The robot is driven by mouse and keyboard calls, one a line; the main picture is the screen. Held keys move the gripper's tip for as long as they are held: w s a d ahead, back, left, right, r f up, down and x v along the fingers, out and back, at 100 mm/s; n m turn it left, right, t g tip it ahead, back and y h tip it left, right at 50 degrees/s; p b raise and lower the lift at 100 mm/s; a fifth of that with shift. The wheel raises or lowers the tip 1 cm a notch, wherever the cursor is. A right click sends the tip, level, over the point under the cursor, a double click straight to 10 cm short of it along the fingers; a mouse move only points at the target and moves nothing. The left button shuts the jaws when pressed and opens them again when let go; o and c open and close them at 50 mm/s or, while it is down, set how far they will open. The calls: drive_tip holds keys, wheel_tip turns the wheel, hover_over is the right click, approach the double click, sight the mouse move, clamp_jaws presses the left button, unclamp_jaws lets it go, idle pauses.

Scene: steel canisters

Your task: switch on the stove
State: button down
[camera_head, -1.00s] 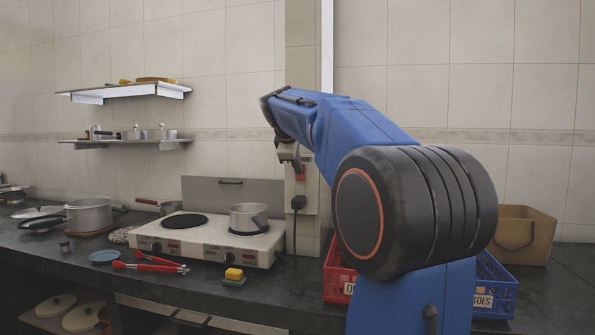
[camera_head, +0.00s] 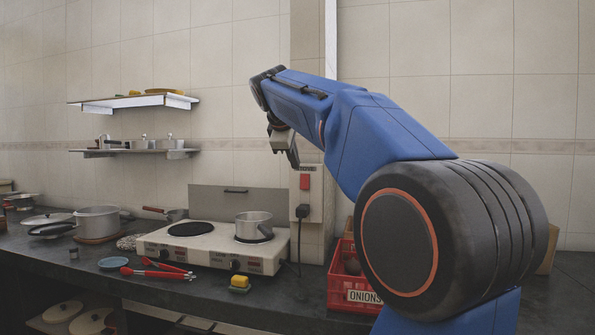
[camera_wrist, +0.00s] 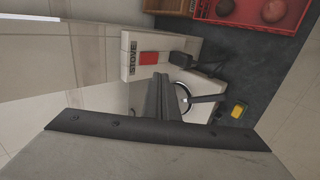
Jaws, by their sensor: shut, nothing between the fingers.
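The stove (camera_head: 212,245), a white two-burner hotplate, stands on the dark counter with a pot on its right burner. To its right on the wall is a pale switch box (camera_head: 309,213) with a red switch (camera_head: 305,182) and a black plug below. In the wrist view the box (camera_wrist: 130,56) reads STOVE beside the red switch (camera_wrist: 149,58). I cannot tell the switch's position. My gripper (camera_head: 293,163) is shut and empty, up and left of the red switch in the head view. In the wrist view my gripper (camera_wrist: 162,85) points near the box, apparently apart from the switch.
A red crate (camera_head: 354,295) labelled ONIONS stands right of the box. A pot (camera_head: 254,225), red tongs (camera_head: 157,273), a blue dish (camera_head: 112,264) and a yellow sponge (camera_head: 239,282) are on or near the stove. Two wall shelves (camera_head: 135,103) hang at left.

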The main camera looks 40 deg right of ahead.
drive_tip(key=shift+v, duration=1.05)
drive_tip(key=shift+s+a+f, duration=0.15)
drive_tip(key=shift+f, duration=0.65)
approach(304, 188)
wheel_tip(304, 188, down, 3)
drive_tip(key=shift+w+d+f, duration=0.15)
drive_tip(key=shift+w+d, duration=0.3)
drive_tip(key=shift+d, duration=0.15)
drive_tip(key=shift+w+d+f, duration=0.15)
drive_tip(key=shift+w+d, duration=0.3)
drive_tip(key=shift+d, duration=0.15)
drive_tip(key=shift+w+d, duration=0.4)
drive_tip(key=shift+d, duration=0.05)
